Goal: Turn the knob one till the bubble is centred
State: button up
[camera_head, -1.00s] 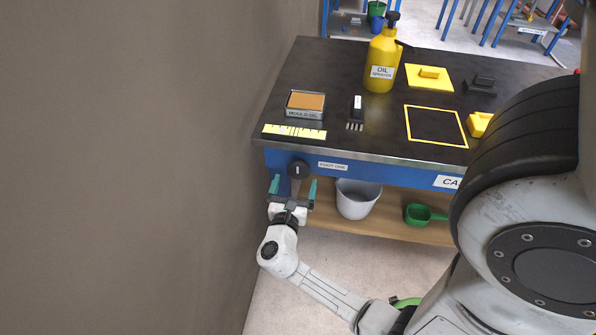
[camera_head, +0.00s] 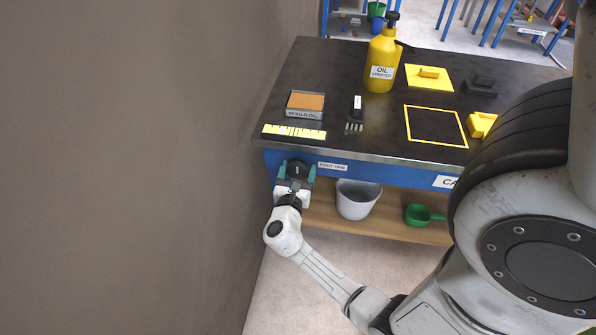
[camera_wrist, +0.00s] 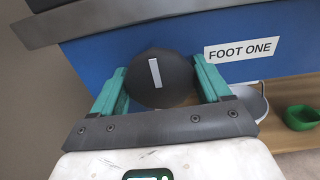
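The knob (camera_head: 297,169) is dark and round, on the blue front of the bench below its left corner. In the wrist view the knob (camera_wrist: 160,78) shows a white line, nearly upright with its top tilted left. The label FOOT ONE (camera_wrist: 241,49) is right of it. My gripper (camera_head: 297,174) has one teal finger on each side of the knob; it also shows in the wrist view (camera_wrist: 161,80). The fingertips lie close to the knob's edges; whether they press on it I cannot tell. A yellow level strip (camera_head: 294,132) lies on the bench top; its bubble is too small to make out.
A wall (camera_head: 130,160) stands close on the left. On the bench (camera_head: 350,152) are a mould oil tray (camera_head: 305,104), a brush (camera_head: 356,112) and an oil sprayer (camera_head: 381,60). A white bucket (camera_head: 357,200) and a green scoop (camera_head: 418,215) sit on the shelf below.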

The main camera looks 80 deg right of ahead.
jog(key=c, duration=0.5)
jog(key=shift+f+b, duration=0.1)
jog(key=shift+b, duration=0.2)
jog(key=m+b, duration=0.2)
jog(key=shift+f+m+b, duration=0.15)
jog(key=shift+m+b, duration=0.15)
jog(key=shift+m, duration=0.1)
jog(key=m+b, duration=0.4)
jog(key=shift+m, duration=0.3)
jog(key=m+b, duration=0.5)
jog(key=shift+b, duration=0.3)
jog(key=m+b, duration=0.4)
jog(key=m, duration=0.1)
jog(key=shift+r+m+b, duration=0.2)
jog(key=shift+m+b, duration=0.1)
